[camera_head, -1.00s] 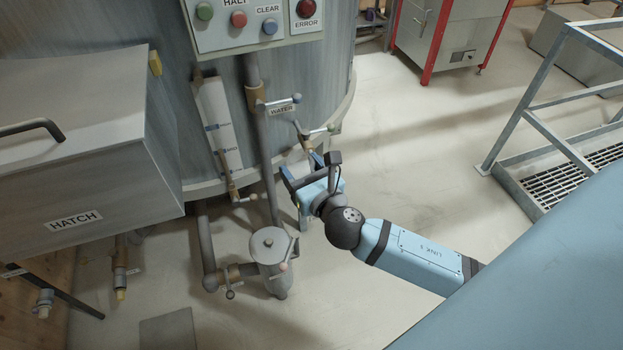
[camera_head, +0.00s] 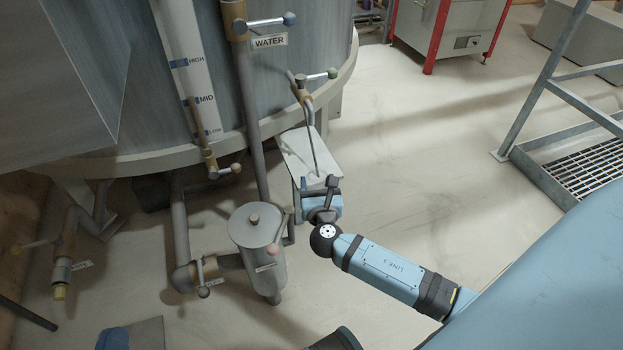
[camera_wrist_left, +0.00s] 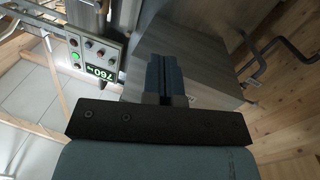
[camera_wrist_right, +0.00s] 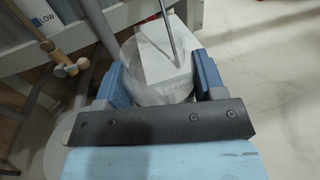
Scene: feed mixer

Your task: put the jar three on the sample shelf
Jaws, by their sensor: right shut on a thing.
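In the right wrist view, my right gripper (camera_wrist_right: 158,80) is shut on a clear, see-through jar (camera_wrist_right: 150,82), which sits between its blue fingers. Small print on the jar is too faint to read. In the head view, my right gripper (camera_head: 318,200) is beside a pale flat-topped stand (camera_head: 308,155) under a thin spout; I cannot tell whether they touch. The jar cannot be made out in the head view. In the left wrist view, my left gripper (camera_wrist_left: 165,75) has its fingers together and holds nothing visible.
The mixer tank (camera_head: 150,70) stands behind, with a WATER valve (camera_head: 262,24) and a level tube (camera_head: 188,65). A lidded metal canister (camera_head: 258,240) stands left of my right gripper. Metal steps (camera_head: 585,170) are at the right. Floor between is clear.

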